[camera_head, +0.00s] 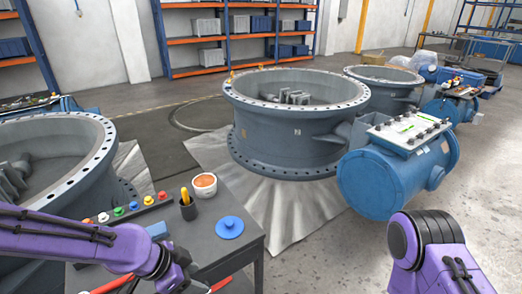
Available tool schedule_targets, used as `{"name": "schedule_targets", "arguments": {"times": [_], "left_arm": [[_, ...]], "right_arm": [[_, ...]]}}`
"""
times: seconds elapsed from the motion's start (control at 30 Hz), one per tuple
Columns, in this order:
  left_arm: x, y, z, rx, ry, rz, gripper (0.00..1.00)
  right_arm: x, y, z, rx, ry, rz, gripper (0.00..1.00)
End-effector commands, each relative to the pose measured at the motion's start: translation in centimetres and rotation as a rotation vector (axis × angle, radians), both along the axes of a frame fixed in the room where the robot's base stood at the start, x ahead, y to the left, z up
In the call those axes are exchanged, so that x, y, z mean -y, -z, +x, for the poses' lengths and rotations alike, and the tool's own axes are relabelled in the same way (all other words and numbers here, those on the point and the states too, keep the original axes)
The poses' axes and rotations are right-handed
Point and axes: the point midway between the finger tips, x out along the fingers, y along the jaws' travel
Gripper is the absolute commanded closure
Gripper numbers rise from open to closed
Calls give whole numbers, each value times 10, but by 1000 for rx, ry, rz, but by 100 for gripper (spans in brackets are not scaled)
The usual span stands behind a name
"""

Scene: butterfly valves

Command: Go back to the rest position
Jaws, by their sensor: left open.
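My left arm comes in from the left in the head view. Its gripper (184,276) is open at the bottom, low over the near edge of the dark table, and I see nothing held in it. Its fingertips show poorly. Only a purple link of my right arm (434,252) shows at the lower right. My right gripper is out of view.
The table (225,262) carries a blue round lid (229,227), an orange-topped white tub (204,185), a black cup (188,208) and coloured knobs. Large valve bodies (290,125) stand behind and left. A blue actuator (385,180) is at right. Open floor lies far right.

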Motion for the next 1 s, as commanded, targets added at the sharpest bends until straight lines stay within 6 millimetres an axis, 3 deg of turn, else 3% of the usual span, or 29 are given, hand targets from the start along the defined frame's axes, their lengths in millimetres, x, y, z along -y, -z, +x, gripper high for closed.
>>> {"name": "schedule_targets", "arguments": {"times": [0.17,0.27,0.37,0.47,0.57,0.6,0.7,0.83,0.9,1.0], "left_arm": [[-2,-6,25,36,-283,-100,45],[-8,0,37,40,-491,-168,45],[-21,16,45,34,-733,-236,45],[-45,51,41,21,-1038,-293,45],[-86,110,8,28,-1406,-301,45],[-104,134,-15,42,-1526,-279,45],[-135,181,-81,63,-1683,-164,45],[-145,220,-156,-19,-1661,31,45],[-146,231,-183,-63,-1639,95,45],[-147,238,-202,-97,-1628,133,45]], "right_arm": [[0,0,0,-1,0,1,57],[0,0,0,-1,0,0,57],[0,0,-1,-1,0,0,57],[0,0,0,-1,0,0,57],[0,0,-1,-1,0,0,57],[0,0,-1,-1,0,0,57],[0,0,0,-1,0,0,57],[0,0,0,-1,0,0,57],[0,0,-1,-1,0,0,57],[0,0,-1,-1,0,0,57]]}}
